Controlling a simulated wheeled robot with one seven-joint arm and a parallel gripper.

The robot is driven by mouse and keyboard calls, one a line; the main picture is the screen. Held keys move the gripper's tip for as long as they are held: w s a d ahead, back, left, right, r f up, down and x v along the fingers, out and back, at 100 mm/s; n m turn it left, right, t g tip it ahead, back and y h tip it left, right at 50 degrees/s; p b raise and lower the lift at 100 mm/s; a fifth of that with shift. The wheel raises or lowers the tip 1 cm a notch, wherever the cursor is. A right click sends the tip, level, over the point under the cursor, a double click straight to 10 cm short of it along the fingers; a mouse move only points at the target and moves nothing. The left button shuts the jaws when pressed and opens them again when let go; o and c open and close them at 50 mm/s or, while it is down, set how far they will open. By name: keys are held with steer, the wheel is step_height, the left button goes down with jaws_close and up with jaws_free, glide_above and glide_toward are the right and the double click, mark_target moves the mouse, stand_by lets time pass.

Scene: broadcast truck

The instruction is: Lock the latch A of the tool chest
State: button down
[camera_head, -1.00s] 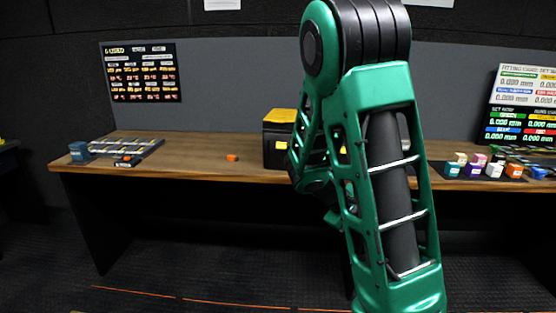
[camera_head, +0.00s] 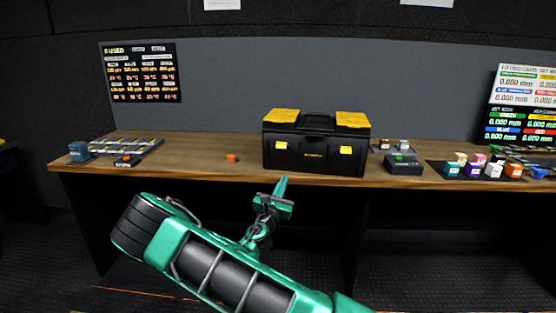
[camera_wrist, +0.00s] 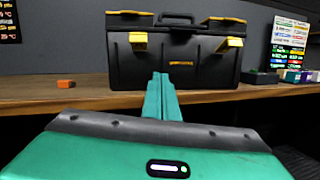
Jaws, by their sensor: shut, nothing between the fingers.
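The black tool chest (camera_head: 312,158) with yellow lid corners stands closed on the wooden bench. It also shows in the wrist view (camera_wrist: 183,68). Its front has a left yellow latch (camera_head: 281,145) and a right yellow latch (camera_head: 345,150). In the wrist view the left latch (camera_wrist: 138,40) and right latch (camera_wrist: 229,45) sit high on the front. I cannot read which is A, nor tell surely whether either is fastened. My gripper (camera_head: 282,181) is shut and empty, in front of the bench edge and below the chest front. Its green fingers (camera_wrist: 161,80) point toward the chest, apart from both latches.
The bench (camera_head: 205,160) has an orange block (camera_head: 232,157) left of the chest and a dark box (camera_head: 403,164) to its right. Several coloured blocks lie farther right. A tray (camera_head: 125,152) is at the left end. Space before the chest front is clear.

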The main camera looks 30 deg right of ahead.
steer(key=a+n, duration=0.1)
steer(key=w+a+n+t+y, duration=0.1)
steer(key=w+a+n+t, duration=0.1)
steer(key=shift+a+f+y, duration=0.15)
steer(key=shift+f+y, duration=0.05)
steer(key=shift+y, duration=0.1)
glide_toward(282, 146)
steer(key=w+d+f, duration=0.2)
steer(key=w+f, duration=0.1)
steer(key=f, duration=0.1)
steer(key=shift+w+d+r, duration=0.2)
steer(key=shift+w+r, duration=0.1)
steer(key=shift+r, duration=0.3)
steer(key=shift+w+d+r, duration=0.2)
steer(key=shift+w+r, duration=0.1)
steer(key=shift+r, duration=0.3)
steer(key=shift+w+d+r, duration=0.2)
steer(key=shift+w+r, duration=0.05)
steer(key=shift+r, duration=0.35)
steer(key=shift+d, duration=0.1)
